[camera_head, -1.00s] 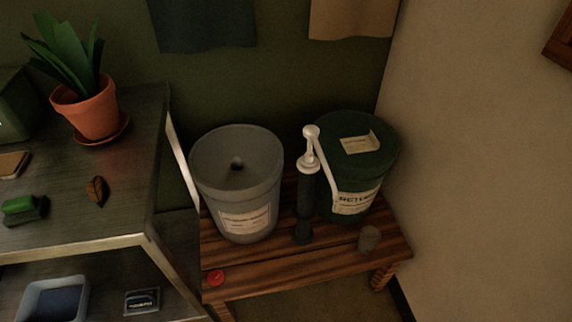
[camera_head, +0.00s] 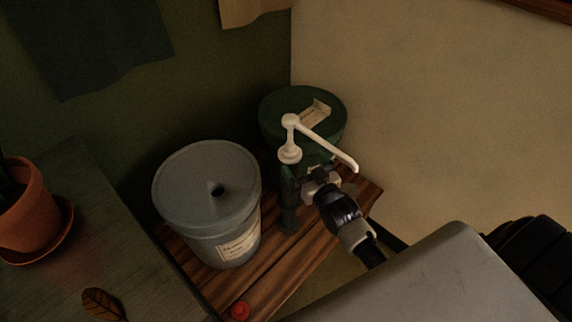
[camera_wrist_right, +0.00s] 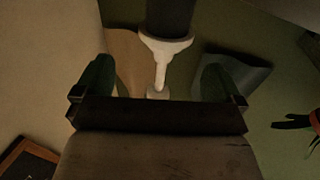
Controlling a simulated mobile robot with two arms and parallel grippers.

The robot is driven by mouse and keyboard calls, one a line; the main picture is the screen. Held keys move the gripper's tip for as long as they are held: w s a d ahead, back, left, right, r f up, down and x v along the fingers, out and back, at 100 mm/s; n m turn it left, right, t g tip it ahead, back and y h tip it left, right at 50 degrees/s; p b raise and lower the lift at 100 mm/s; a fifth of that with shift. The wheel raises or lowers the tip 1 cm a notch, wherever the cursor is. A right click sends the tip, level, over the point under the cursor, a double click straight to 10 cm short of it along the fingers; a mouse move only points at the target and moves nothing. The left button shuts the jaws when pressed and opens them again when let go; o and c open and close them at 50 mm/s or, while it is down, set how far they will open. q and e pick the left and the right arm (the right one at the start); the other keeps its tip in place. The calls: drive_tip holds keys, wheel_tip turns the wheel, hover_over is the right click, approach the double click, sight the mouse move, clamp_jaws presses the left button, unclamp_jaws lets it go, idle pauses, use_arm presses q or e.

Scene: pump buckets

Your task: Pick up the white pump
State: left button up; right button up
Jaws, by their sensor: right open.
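The white pump (camera_head: 290,142) stands upright, with a white head, a long spout pointing right and a dark tube (camera_head: 289,218) below. It is between the grey bucket and the green bucket. My right gripper (camera_head: 302,179) is open at the pump's upper tube, just below the white collar. In the right wrist view the pump's white collar (camera_wrist_right: 164,45) appears upside down between the two spread fingers, with gaps at both sides. I cannot tell how deep between the fingers the tube is. My left gripper is not in view.
A lidded grey bucket (camera_head: 208,190) with a hole in its lid stands left of the pump. A green bucket (camera_head: 302,105) stands behind it. Both are on a wooden bench (camera_head: 262,290) with a red cap (camera_head: 240,310). A shelf (camera_head: 60,265) with a potted plant is at left.

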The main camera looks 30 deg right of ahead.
sight(293, 152)
drive_tip(key=shift+w, duration=0.7)
drive_tip(key=shift+w+a, duration=0.15)
drive_tip(key=shift+w, duration=0.45)
drive_tip(key=w, duration=0.3)
drive_tip(key=shift+w+a+r, duration=0.15)
drive_tip(key=shift+w+a, duration=0.05)
drive_tip(key=shift+w, duration=0.65)
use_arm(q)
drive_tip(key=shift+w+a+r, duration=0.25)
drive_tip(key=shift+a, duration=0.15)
use_arm(e)
drive_tip(key=c, duration=1.4)
use_arm(q)
drive_tip(key=shift+p, duration=0.3)
use_arm(e)
drive_tip(key=shift+r, duration=0.1)
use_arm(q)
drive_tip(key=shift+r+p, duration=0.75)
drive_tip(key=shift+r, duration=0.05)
use_arm(e)
wheel_tip(293, 152, up, 28)
drive_tip(key=shift+f, duration=0.1)
